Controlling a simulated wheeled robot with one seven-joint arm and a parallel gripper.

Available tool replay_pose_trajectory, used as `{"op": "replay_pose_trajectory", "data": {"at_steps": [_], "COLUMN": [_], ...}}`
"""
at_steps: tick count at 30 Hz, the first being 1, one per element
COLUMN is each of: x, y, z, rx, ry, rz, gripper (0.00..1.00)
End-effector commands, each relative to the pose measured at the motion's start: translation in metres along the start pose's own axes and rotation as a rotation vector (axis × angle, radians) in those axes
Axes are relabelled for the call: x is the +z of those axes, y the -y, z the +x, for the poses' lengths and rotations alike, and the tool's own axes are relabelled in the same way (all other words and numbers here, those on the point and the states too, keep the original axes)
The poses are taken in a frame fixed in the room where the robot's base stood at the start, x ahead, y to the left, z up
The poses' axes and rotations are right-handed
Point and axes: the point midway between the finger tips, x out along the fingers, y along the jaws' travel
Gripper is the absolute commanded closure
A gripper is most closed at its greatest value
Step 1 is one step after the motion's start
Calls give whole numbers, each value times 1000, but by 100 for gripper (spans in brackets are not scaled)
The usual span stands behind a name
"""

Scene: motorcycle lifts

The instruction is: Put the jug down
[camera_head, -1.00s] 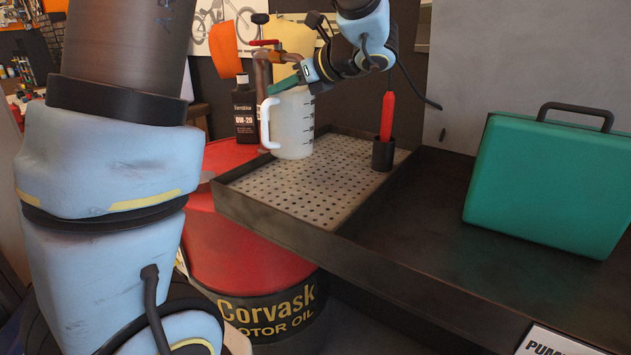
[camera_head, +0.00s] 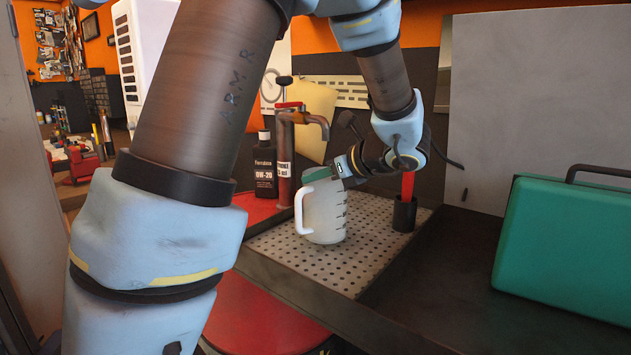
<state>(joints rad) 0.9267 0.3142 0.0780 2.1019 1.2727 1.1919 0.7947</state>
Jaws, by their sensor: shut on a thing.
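The jug (camera_head: 326,215) is a translucent white measuring jug with dark level marks and a handle on its left side. It is upright over the perforated drip plate (camera_head: 372,262); I cannot tell whether its base touches the plate. My gripper (camera_head: 335,172) is at the jug's upper rim, coming from the upper right, and is shut on it. The fingertips are small and partly hidden against a green part at the jug's top.
A copper-coloured pump tap (camera_head: 284,150) and a dark oil bottle (camera_head: 264,168) stand behind the jug. A red-handled tool sits in a black cup (camera_head: 404,215) to its right. A green case (camera_head: 560,245) stands further right. Dark bench surface (camera_head: 450,275) lies bare between.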

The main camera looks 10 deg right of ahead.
Motion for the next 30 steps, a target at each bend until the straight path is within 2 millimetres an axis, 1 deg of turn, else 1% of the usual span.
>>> {"op": "replay_pose_trajectory", "data": {"at_steps": [3,14,15,23,30], "x": [-9,-13,-13,-13,-12], "y": [0,0,0,0,0], "z": [4,6,6,6,6], "rx": [1,0,0,0,0], "ry": [0,0,0,0,0], "rz": [1,-1,-1,-1,-1], "gripper": [100,100,88,59,59]}}
